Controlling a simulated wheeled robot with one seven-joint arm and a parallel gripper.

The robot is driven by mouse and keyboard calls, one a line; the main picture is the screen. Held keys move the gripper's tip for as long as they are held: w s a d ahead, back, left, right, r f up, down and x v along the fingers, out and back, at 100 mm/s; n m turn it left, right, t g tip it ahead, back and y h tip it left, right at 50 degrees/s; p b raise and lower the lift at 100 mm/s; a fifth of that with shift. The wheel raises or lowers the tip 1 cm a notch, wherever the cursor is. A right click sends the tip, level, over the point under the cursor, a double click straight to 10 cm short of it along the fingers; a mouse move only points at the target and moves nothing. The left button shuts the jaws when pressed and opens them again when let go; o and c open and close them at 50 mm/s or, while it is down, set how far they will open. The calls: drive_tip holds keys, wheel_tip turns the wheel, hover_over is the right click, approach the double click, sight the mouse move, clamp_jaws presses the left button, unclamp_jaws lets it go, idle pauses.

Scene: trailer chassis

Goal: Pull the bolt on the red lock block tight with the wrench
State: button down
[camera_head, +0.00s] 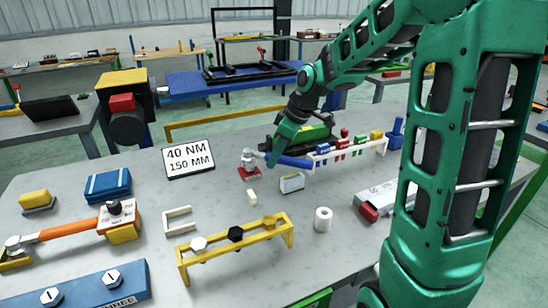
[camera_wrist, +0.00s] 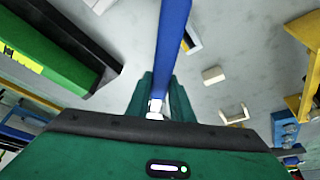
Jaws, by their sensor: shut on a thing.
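The red lock block (camera_head: 250,174) lies on the grey table near its middle in the head view. A silver wrench head (camera_head: 248,160) is directly above it; whether it is seated on the bolt I cannot tell, as the bolt is hidden. The wrench's blue handle (camera_head: 298,162) reaches right from the head. My gripper (camera_head: 271,159) points down and is shut on the wrench near its head end. In the wrist view, my green fingers (camera_wrist: 163,88) stand on both sides of the blue handle (camera_wrist: 172,40), with a bit of silver (camera_wrist: 156,105) close to the palm.
A white rack (camera_head: 350,150) with coloured pieces stands right of the wrench, close to its handle end. A "40 NM 150 MM" sign (camera_head: 189,158) stands left. A yellow bolt stand (camera_head: 235,246), a white roll (camera_head: 323,219) and an orange-handled wrench (camera_head: 70,230) are nearer the front.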

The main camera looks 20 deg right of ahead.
drive_tip(key=shift+f, duration=0.75)
idle(1.0)
idle(0.3)
drive_tip(key=c, duration=2.4)
unclamp_jaws()
clamp_jaws()
drive_tip(key=shift+a, duration=0.1)
drive_tip(key=shift+s+a+m+h, duration=0.3)
drive_tip(key=shift+s+a+m, duration=0.2)
drive_tip(key=shift+m, duration=0.4)
drive_tip(key=shift+s+a+m+t, duration=0.1)
drive_tip(key=shift+a+m+t, duration=0.2)
drive_tip(key=shift+m, duration=0.1)
drive_tip(key=shift+s+a+m+h, duration=0.2)
drive_tip(key=shift+a+m+h, duration=0.1)
drive_tip(key=shift+m, duration=0.2)
